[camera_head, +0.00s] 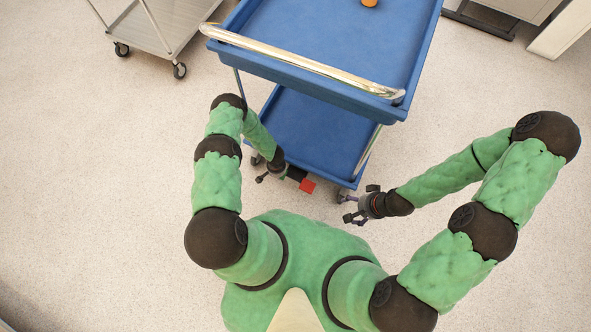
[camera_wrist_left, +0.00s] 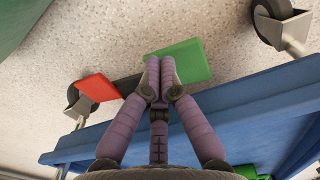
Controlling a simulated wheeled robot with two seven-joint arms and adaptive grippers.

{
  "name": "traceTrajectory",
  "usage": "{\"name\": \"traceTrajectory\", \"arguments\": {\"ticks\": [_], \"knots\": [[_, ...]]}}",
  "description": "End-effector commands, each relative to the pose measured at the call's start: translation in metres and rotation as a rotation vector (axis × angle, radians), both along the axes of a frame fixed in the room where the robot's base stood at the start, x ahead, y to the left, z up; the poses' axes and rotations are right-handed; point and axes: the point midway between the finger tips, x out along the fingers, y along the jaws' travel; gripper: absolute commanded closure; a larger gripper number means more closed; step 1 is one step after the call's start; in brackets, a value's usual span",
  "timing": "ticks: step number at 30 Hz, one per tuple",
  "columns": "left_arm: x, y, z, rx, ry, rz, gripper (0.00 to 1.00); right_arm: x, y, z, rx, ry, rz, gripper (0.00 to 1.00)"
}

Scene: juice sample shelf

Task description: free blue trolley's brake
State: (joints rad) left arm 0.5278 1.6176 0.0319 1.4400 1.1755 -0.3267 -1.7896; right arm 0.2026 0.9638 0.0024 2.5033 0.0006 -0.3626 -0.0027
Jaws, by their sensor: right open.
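The blue trolley (camera_head: 290,67) stands in front of me, with a shiny handle bar (camera_head: 300,64) along its near edge and a lower blue shelf (camera_head: 318,130). Under its near edge is a red pedal (camera_head: 307,186). The left wrist view shows this red pedal (camera_wrist_left: 97,88) and a green pedal (camera_wrist_left: 182,62) at opposite ends of a dark bar. My left gripper (camera_wrist_left: 160,72) is shut and empty, its fingertips together over the green pedal; contact is unclear. In the head view my left gripper (camera_head: 268,178) is left of the red pedal. My right gripper (camera_head: 358,204) is open and empty, by the trolley's near right corner.
Trolley wheels (camera_wrist_left: 272,20) flank the pedals in the left wrist view. A grey cart (camera_head: 150,28) stands at the upper left. A small orange object (camera_head: 369,3) is on the trolley's top. The speckled floor (camera_head: 90,180) is clear to the left.

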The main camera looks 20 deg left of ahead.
Motion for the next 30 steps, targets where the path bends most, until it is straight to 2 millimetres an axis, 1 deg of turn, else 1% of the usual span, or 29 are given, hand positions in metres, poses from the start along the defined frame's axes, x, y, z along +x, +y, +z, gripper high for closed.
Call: {"name": "traceTrajectory", "arguments": {"ticks": [30], "knots": [[0.0,0.0,-0.013,0.0,0.0,0.0,1.0,0.0,0.0,0.0,0.0,0.0,0.0,0.21]]}}
